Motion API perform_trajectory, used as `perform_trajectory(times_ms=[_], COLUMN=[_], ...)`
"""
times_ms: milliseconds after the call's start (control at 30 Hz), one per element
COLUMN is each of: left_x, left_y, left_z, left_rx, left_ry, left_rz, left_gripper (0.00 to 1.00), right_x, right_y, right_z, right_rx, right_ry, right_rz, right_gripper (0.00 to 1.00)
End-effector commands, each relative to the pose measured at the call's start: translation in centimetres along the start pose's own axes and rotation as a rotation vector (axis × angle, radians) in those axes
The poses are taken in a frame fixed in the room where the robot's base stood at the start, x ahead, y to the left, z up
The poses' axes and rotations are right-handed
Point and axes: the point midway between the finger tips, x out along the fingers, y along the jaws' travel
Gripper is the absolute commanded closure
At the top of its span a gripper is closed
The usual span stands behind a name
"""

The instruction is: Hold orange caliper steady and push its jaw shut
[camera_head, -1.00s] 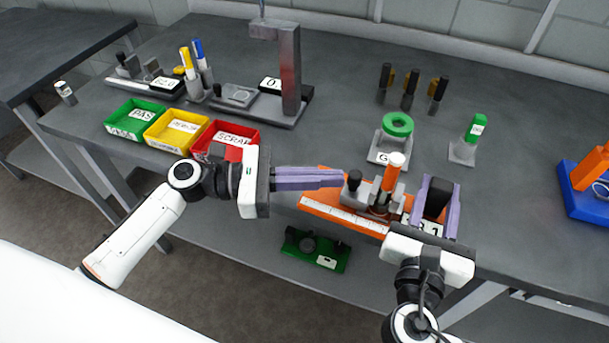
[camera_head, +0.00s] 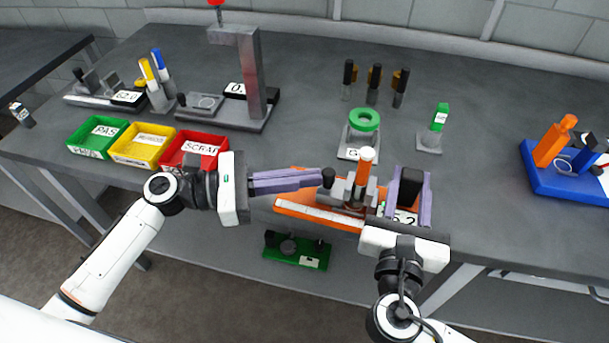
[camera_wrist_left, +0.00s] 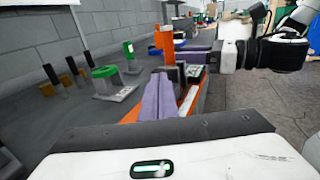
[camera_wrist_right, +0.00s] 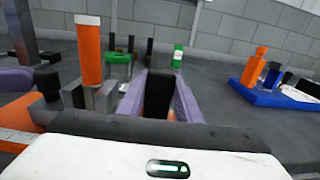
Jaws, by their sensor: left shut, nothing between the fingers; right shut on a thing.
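The orange caliper (camera_head: 318,213) lies at the table's front edge in the head view, with a pale scale strip along its front. An upright orange cylinder with a white top (camera_head: 364,172) stands among its grey jaws. A black knob (camera_head: 328,177) stands on the left jaw side. My left gripper (camera_head: 317,179) is shut and empty, its purple fingertips pointing right, at or just short of the knob; contact is unclear. My right gripper (camera_head: 409,182) is shut on the black block at the caliper's right end (camera_wrist_right: 158,95). A number label beside it is partly hidden.
Green (camera_head: 98,136), yellow (camera_head: 143,145) and red (camera_head: 194,151) bins stand left. A grey stand (camera_head: 250,75) rises behind them. A green ring on a post (camera_head: 364,121) is behind the caliper. A blue fixture (camera_head: 565,183) is at right; a green device (camera_head: 296,251) sits below the table edge.

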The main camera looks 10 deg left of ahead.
Motion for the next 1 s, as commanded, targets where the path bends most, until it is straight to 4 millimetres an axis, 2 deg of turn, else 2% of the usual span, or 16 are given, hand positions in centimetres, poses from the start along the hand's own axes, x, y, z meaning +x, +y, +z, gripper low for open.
perform_trajectory(times_ms=[33,167,400,600,800,1000], left_x=[-0.6,-3.1,-8.8,-12.2,-13.5,-13.6], left_y=[-0.2,0.0,0.1,0.1,0.1,0.1], left_z=[-0.1,-0.2,-0.1,-0.1,0.0,0.0], left_rx=[-0.001,-0.002,-0.001,0.000,0.000,0.001], left_ry=[0.001,0.004,0.005,0.003,0.002,0.002], left_rz=[-0.004,0.002,0.004,0.004,0.002,0.003], left_gripper=[1.00,1.00,1.00,1.00,1.00,1.00], right_x=[-0.3,-0.2,-0.2,-0.1,-0.1,0.0], right_y=[0.5,0.5,0.3,0.2,0.1,0.0], right_z=[-0.1,-0.2,-0.2,-0.2,-0.1,-0.1], right_rx=[0.003,0.004,0.004,0.004,0.003,0.003], right_ry=[0.006,0.006,0.006,0.006,0.005,0.004], right_rz=[0.015,0.012,0.007,0.004,0.001,-0.001], right_gripper=[0.96,0.96,0.96,0.96,0.96,0.96])
